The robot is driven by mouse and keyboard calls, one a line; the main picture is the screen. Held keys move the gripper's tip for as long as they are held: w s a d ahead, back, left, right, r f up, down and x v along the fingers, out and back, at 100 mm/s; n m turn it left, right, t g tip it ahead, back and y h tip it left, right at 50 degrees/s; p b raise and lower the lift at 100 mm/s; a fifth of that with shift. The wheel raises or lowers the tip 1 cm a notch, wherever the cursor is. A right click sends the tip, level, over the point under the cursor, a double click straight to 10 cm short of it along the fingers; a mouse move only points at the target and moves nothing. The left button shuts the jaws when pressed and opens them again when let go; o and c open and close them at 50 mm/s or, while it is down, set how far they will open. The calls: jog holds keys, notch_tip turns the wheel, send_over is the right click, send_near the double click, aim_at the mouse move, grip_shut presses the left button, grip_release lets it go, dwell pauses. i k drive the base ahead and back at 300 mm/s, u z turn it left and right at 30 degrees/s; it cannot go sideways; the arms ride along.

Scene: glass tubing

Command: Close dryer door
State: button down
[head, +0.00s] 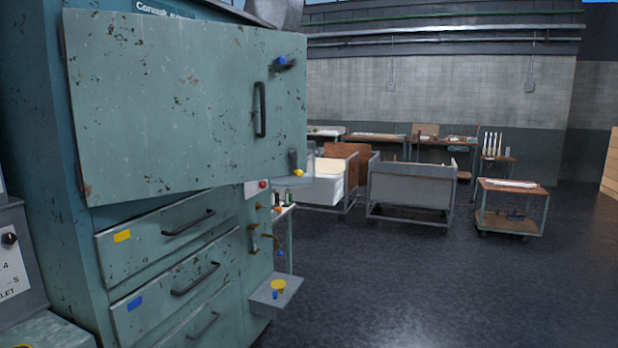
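The dryer (88,235) is a worn teal cabinet filling the left of the head view. Its large door (175,105) is at the top, chipped and spotted with rust. The door stands out from the cabinet at an angle, its right part reaching past the cabinet's right side, so it looks open. A dark vertical handle (260,110) is near the door's right edge, with a blue knob (281,61) above it. The inside of the dryer is hidden behind the door. My gripper is not in view.
Drawers with dark handles (190,223) sit below the door. A small shelf (277,292) juts from the cabinet's right side. Grey carts (411,185) and a small wheeled table (511,187) stand further back. The dark floor (430,290) at front right is clear.

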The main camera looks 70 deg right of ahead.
aim_at(164, 106)
jog(key=k, duration=1.25)
jog(key=z, duration=0.5)
jog(key=i, duration=0.75)
jog(key=z, duration=0.6)
jog(key=i, duration=1.25)
jog(key=u, duration=0.25)
